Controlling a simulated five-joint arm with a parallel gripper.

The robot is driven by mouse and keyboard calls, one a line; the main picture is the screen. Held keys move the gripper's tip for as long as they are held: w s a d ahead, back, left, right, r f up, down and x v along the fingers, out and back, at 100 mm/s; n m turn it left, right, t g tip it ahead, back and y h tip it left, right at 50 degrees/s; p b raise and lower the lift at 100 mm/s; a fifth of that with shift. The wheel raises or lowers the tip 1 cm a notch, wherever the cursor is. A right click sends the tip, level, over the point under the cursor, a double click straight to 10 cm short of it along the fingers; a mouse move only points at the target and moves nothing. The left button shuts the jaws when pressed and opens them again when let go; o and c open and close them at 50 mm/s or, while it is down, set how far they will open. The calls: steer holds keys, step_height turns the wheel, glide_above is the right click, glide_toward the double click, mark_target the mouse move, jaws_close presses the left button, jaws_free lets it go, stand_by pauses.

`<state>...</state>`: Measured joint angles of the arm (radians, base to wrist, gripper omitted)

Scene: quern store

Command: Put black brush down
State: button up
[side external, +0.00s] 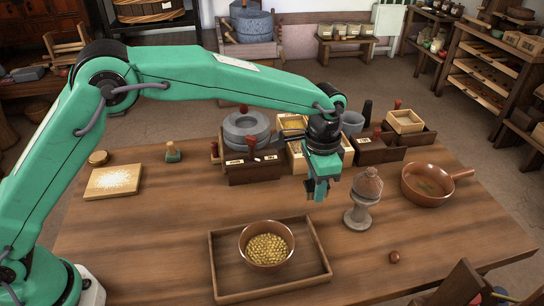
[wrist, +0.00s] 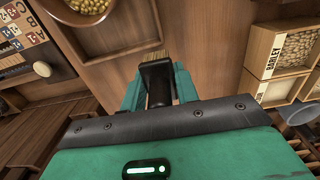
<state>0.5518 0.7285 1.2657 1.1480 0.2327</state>
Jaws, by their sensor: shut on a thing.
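My gripper (side external: 318,190) hangs above the wooden table (side external: 150,235), behind the tray and left of the grey stone stand. In the wrist view its green fingers (wrist: 158,88) are shut on the black brush (wrist: 156,76). The brush's black body shows between the fingers, with pale brown bristles at its far end. In the side view the brush is mostly hidden by the gripper, and I cannot make it out clearly. The brush appears to be held clear of the table.
A wooden tray (side external: 222,278) holds a bowl of yellow peas (side external: 266,248). The stone stand (side external: 358,216), brown pan (side external: 428,184) and small brown ball (side external: 394,256) are to the right. Boxes (side external: 255,170) line the back. A floured board (side external: 113,181) lies left; the table's left middle is clear.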

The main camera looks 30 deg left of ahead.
steer(key=w+a+f, duration=0.4)
steer(key=w, duration=0.1)
steer(key=w+a+f, duration=0.2)
steer(key=w, duration=0.1)
steer(key=shift+w+a+f, duration=0.1)
steer(key=shift+w+a, duration=0.05)
steer(key=shift+w, duration=0.1)
steer(key=shift+f, duration=0.1)
steer(key=shift+f, duration=1.95)
steer(key=shift+f, duration=0.1)
steer(key=o, duration=1)
steer(key=shift+c, duration=0.2)
step_height(320, 180, up, 12)
